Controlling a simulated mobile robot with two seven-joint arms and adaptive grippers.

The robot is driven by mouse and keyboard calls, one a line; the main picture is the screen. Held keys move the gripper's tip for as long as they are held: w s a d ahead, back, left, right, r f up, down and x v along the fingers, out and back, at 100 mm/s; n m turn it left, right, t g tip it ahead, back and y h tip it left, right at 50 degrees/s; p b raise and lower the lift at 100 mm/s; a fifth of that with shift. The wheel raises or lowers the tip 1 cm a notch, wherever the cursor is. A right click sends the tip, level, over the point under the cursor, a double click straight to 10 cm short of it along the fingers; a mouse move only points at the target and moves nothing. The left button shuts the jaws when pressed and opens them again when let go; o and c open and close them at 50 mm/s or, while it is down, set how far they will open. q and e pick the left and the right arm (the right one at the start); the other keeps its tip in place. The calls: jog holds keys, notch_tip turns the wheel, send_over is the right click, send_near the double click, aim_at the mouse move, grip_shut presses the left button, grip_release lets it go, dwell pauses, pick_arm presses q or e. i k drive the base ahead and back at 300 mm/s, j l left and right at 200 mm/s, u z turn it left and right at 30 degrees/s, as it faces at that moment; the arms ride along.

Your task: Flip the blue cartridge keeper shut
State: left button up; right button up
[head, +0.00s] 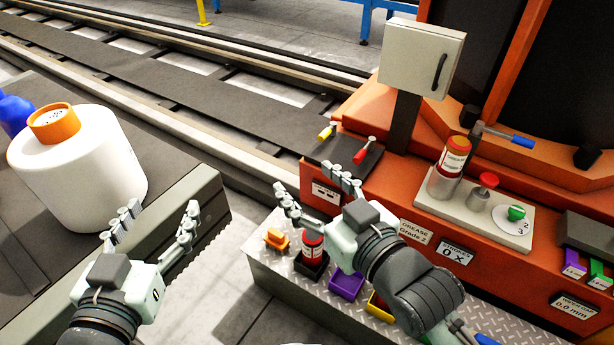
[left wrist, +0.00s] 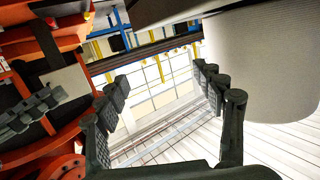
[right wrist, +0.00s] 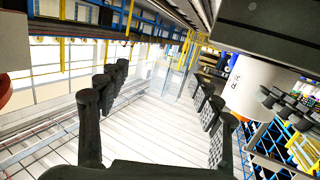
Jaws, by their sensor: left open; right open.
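A lever with a blue grip (head: 522,140), which looks like the blue cartridge keeper, sticks out to the right from a grey pivot at the back of the orange machine. Its grip points away from the grease cartridge (head: 455,158), which stands upright in a grey cup with an orange cap. My right gripper (head: 312,186) is open and empty, in front of the machine and well left of the lever. My left gripper (head: 161,222) is open and empty beside the large white bobbin. Neither gripper touches the lever. I cannot make out the lever in either wrist view.
A red-knobbed grey part (head: 483,190) and a green knob on a numbered dial (head: 516,213) share the cartridge's plate. A white box on a post (head: 422,58) stands left of the cartridge. The white bobbin (head: 85,170) stands on a dark surface. Small coloured bins (head: 346,284) line the metal step.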

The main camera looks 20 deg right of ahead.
aim_at(478, 127)
jog(key=z, duration=1.6)
jog(key=k+l, duration=0.05)
